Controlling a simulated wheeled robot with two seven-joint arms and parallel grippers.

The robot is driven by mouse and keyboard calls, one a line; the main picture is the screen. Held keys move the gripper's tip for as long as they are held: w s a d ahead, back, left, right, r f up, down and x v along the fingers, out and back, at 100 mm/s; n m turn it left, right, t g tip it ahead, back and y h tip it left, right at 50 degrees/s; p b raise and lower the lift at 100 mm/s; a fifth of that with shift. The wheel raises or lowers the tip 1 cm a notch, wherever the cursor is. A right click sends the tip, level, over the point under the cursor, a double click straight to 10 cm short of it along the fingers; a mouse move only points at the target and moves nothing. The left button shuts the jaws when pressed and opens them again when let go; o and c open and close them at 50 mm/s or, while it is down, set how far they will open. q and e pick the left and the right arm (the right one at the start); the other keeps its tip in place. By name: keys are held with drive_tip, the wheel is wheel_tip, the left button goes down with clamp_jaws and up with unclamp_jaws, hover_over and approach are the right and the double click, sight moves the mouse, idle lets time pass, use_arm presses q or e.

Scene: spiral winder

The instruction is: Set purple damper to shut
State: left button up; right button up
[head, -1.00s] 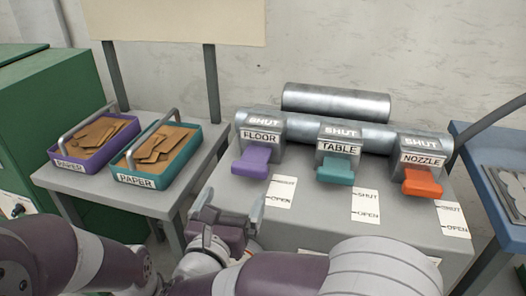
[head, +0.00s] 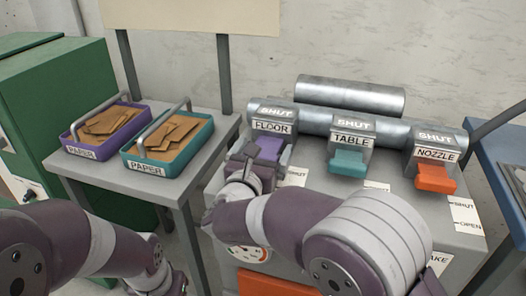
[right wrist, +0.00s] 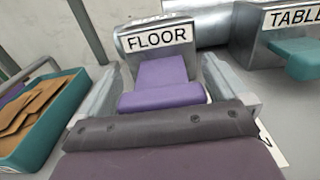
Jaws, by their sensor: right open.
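The purple damper handle (head: 270,147) sits under the FLOOR label on its grey housing, which has SHUT printed on top. It also shows in the right wrist view (right wrist: 165,84), sticking out toward me. My right gripper (head: 262,160) is at this handle. In the right wrist view its open fingers (right wrist: 160,90) stand on either side of the purple handle, with a gap visible. In the head view the gripper partly hides the handle and the scale card beside it. My left arm shows at the lower left, but its gripper is out of the picture.
The teal TABLE damper (head: 347,163) and the orange NOZZLE damper (head: 435,179) stand to the right on the same grey cabinet. Two paper trays, purple-rimmed (head: 78,152) and teal-rimmed (head: 170,168), sit on a side table to the left. A metal pipe (head: 350,95) runs behind.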

drive_tip(key=shift+c, duration=0.3)
drive_tip(key=c, duration=1.2)
drive_tip(key=shift+o, duration=0.2)
drive_tip(key=b+x, duration=0.2)
drive_tip(key=b, duration=0.1)
drive_tip(key=shift+w+d+f, duration=0.15)
drive_tip(key=shift+w+f, duration=0.15)
drive_tip(key=shift+r, duration=0.4)
drive_tip(key=o, duration=1.2)
drive_tip(key=shift+w, duration=0.1)
drive_tip(key=shift+f, duration=0.1)
drive_tip(key=p+v, duration=0.2)
drive_tip(key=v, duration=1)
drive_tip(key=shift+s, duration=0.3)
